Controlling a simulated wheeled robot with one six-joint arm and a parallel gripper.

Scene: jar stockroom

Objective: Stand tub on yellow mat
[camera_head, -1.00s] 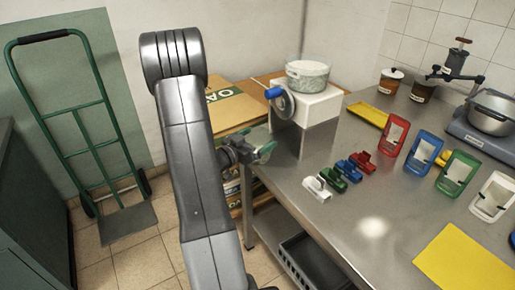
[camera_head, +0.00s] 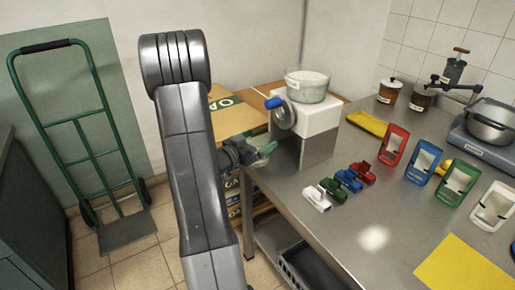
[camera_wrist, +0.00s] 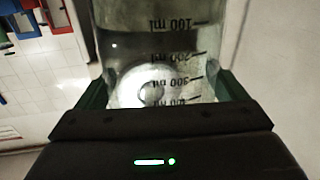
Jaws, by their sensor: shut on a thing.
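My gripper (camera_head: 264,152) has dark jaws with green fingers, left of the table's far corner in the head view. In the wrist view it is shut on a clear tub (camera_wrist: 125,75) with ml marks, which read upside down in the picture. The tub is hard to make out in the head view, and its lower part is hidden by the jaws in the wrist view. The yellow mat (camera_head: 465,268) lies flat on the steel table (camera_head: 330,235), at the near right and cut by the picture's edge. I see nothing standing on its visible part.
A white box (camera_head: 313,120) with a blue-handled crank bears a clear bowl (camera_head: 307,86) of white stuff, right of my gripper. Several coloured clips (camera_head: 348,180) and coloured stands (camera_head: 422,162) are on the table. A pot (camera_head: 491,122) stands at the far right. A green trolley (camera_head: 85,135) stands left.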

